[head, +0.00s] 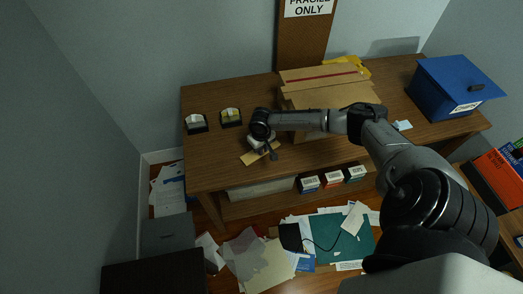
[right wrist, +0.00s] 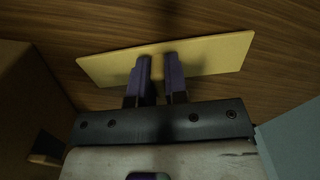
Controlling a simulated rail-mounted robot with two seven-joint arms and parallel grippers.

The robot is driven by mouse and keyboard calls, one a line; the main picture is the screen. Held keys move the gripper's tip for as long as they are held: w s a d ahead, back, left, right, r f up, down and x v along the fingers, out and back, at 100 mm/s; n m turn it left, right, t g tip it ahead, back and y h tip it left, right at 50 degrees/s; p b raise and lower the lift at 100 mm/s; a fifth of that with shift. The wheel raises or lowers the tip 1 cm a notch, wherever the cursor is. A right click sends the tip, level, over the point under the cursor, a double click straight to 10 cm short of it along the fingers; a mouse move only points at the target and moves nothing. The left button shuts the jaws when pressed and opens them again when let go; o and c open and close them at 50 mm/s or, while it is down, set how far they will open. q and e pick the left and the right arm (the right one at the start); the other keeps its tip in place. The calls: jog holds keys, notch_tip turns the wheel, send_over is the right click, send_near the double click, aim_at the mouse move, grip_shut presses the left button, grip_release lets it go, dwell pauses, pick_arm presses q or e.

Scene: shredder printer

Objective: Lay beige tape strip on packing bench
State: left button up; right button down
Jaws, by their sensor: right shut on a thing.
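The beige tape strip (head: 250,158) shows on the left half of the wooden packing bench (head: 225,93), near its front edge. My right gripper (head: 270,152) reaches down over the bench from the right and is shut on the strip. In the right wrist view the strip (right wrist: 215,55) spans across the fingertips (right wrist: 159,63), flat side toward the wood grain of the bench (right wrist: 150,20). I cannot tell whether the strip touches the wood. My left gripper is not in view.
Two tape dispensers (head: 231,117) stand left of the gripper. An open cardboard box (head: 345,95) stands just right of it, and a blue bin (head: 458,88) at the far right. Small boxes (head: 332,179) sit on the lower shelf. Papers (head: 262,262) litter the floor.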

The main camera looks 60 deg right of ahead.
jog(key=shift+f, duration=0.6)
jog(key=c, duration=1.3)
grip_release()
jog(key=shift+f, duration=0.1)
jog(key=shift+o, duration=0.8)
